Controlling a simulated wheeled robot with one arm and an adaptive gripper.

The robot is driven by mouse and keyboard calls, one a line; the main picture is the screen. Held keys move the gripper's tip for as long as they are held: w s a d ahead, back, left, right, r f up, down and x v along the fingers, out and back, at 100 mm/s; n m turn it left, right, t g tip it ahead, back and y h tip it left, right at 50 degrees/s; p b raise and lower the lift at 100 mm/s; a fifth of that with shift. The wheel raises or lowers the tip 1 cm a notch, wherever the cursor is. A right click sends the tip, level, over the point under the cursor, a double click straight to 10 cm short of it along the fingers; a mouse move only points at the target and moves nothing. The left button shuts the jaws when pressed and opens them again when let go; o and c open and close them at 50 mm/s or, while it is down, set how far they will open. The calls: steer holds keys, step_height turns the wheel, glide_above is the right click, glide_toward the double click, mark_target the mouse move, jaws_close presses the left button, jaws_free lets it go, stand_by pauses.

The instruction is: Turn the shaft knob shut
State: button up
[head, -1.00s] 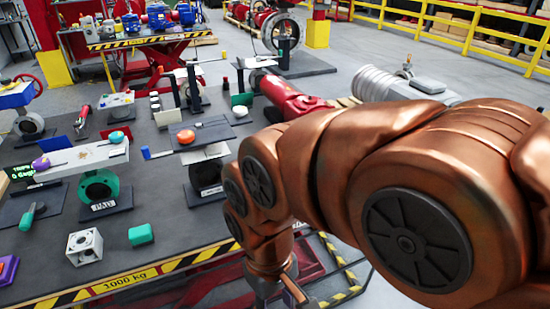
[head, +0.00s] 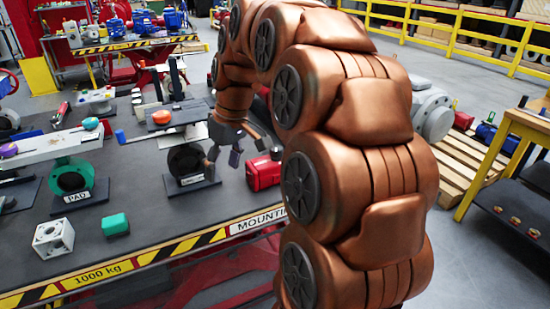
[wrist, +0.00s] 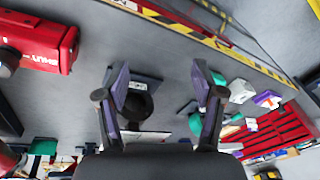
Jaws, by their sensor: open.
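My gripper (head: 236,150) is open and empty above the table, to the right of a black valve body (head: 186,163). In the wrist view its two fingers (wrist: 160,100) are spread, with the dark valve between and beyond them. Several knobs show in the head view: an orange-red one (head: 161,117) on a white plate by the black valve, a teal one (head: 90,124) and a purple one (head: 8,150) on the long light plate (head: 60,141). I cannot tell which is the shaft knob. My gripper touches none of them.
A red box-shaped unit (head: 263,172) lies just right of my gripper; it also shows in the wrist view (wrist: 38,42). A green valve (head: 70,177), a white cube-shaped part (head: 53,239) and a green block (head: 115,224) stand left. The table's striped edge (head: 140,262) runs in front.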

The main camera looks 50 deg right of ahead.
steer(key=w+d+f+t+b, duration=0.1)
steer(key=w+d+t+b, duration=0.2)
steer(key=d, duration=1)
steer(key=h+b, duration=0.1)
steer(key=b, duration=0.1)
glide_toward(276, 148)
steer(key=x, duration=0.3)
steer(key=shift+p+x, duration=0.75)
steer(key=shift+x, duration=2.95)
steer(key=c, duration=1.1)
steer(key=shift+c, duration=0.3)
